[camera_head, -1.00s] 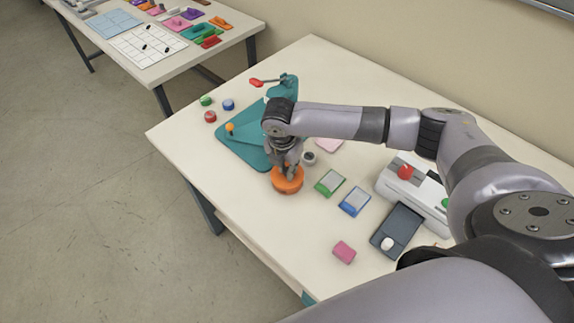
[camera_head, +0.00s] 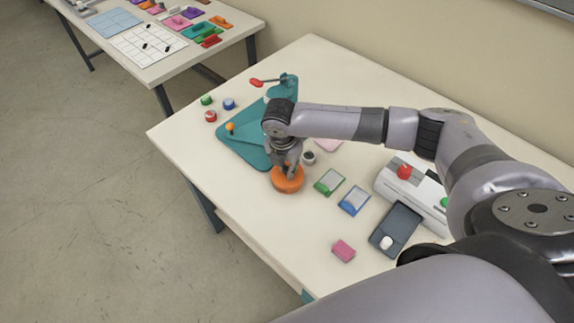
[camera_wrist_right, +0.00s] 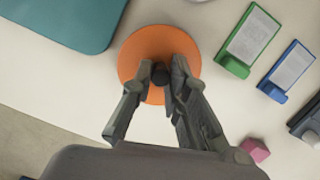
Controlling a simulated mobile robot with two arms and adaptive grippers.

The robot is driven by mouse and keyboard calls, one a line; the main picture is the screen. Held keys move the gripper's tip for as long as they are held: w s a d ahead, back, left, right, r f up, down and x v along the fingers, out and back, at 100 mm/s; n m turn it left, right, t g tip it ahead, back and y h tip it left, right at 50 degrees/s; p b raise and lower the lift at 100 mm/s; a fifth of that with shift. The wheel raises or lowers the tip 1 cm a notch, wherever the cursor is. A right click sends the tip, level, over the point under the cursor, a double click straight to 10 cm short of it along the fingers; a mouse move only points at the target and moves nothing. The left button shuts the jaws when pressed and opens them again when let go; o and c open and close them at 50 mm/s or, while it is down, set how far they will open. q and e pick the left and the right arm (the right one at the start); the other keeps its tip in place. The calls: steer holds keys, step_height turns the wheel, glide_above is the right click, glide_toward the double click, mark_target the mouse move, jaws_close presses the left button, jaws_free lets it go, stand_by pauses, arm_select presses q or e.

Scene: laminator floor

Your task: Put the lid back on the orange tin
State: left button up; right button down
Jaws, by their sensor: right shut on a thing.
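The orange tin (camera_head: 289,187) stands on the cream table. The round orange lid (camera_wrist_right: 160,38) with a dark knob (camera_wrist_right: 160,73) shows from above in the right wrist view, on or directly over the tin. I cannot tell whether it is fully seated. My right gripper (camera_head: 287,172) points down at it. In the wrist view its two fingertips (camera_wrist_right: 160,75) close on the knob from both sides. The fingers hide part of the lid, and the lid hides the inside of the tin. My left gripper is not in view.
A teal board (camera_head: 245,145) lies behind the tin. A small grey round pot (camera_head: 309,158), a green holder (camera_head: 329,182) and a blue holder (camera_head: 354,201) stand to the right. A pink block (camera_head: 344,250) lies nearer. The table (camera_head: 255,215) left and front of the tin is clear.

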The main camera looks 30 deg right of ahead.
stand_by(0.4)
steer(key=c, duration=1.5)
jaws_free()
steer(key=shift+o, duration=0.3)
steer(key=o, duration=0.4)
steer(key=shift+o, duration=0.2)
steer(key=shift+r+p, duration=3.55)
steer(key=shift+p, duration=0.5)
steer(key=shift+c, duration=0.2)
